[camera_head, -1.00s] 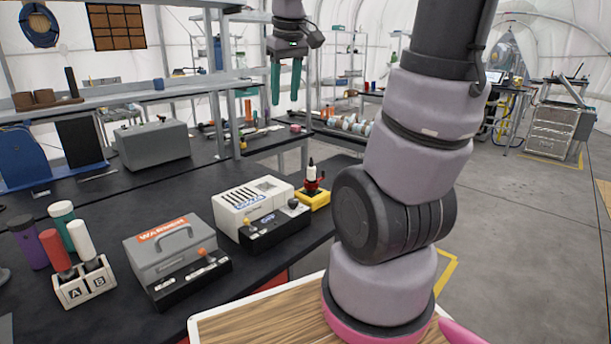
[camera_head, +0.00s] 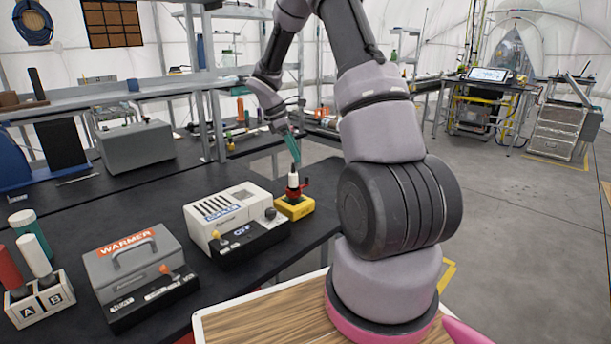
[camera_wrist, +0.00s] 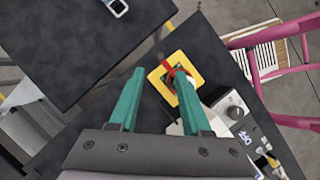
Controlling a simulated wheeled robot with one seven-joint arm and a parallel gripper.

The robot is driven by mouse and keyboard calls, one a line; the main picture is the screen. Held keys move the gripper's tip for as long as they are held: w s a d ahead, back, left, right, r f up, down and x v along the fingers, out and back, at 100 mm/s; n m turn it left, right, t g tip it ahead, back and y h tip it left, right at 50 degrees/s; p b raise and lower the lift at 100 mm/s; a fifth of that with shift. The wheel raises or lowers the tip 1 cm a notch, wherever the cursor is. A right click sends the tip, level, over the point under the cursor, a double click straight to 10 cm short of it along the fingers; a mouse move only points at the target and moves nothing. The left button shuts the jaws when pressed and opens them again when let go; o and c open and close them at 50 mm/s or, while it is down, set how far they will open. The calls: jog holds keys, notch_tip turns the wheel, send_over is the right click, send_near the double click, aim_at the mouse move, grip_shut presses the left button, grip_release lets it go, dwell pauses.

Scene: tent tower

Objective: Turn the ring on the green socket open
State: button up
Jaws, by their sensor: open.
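A yellow block (camera_head: 295,208) stands at the far right end of the black bench, with a red part (camera_head: 292,192) and a white, dark-tipped piece (camera_head: 293,178) upright on it. In the wrist view the yellow block (camera_wrist: 158,85) has a dark centre and a red part (camera_wrist: 172,71) across it. I cannot make out a clearly green socket or tell how the ring is turned. My gripper (camera_head: 293,150) has teal fingers and is tilted down, just above and behind the block. In the wrist view my gripper (camera_wrist: 160,72) is open and empty, its fingertips on either side of the block.
A white box with a black front (camera_head: 235,217) stands close left of the block. A grey warmer (camera_head: 138,264) and an A/B rack (camera_head: 40,300) with tubes stand further left. A second dark table (camera_wrist: 80,45) lies across a gap. Open floor lies to the right.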

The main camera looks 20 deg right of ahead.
jog(key=x, duration=0.8)
jog(key=shift+f, duration=0.35)
grip_shut()
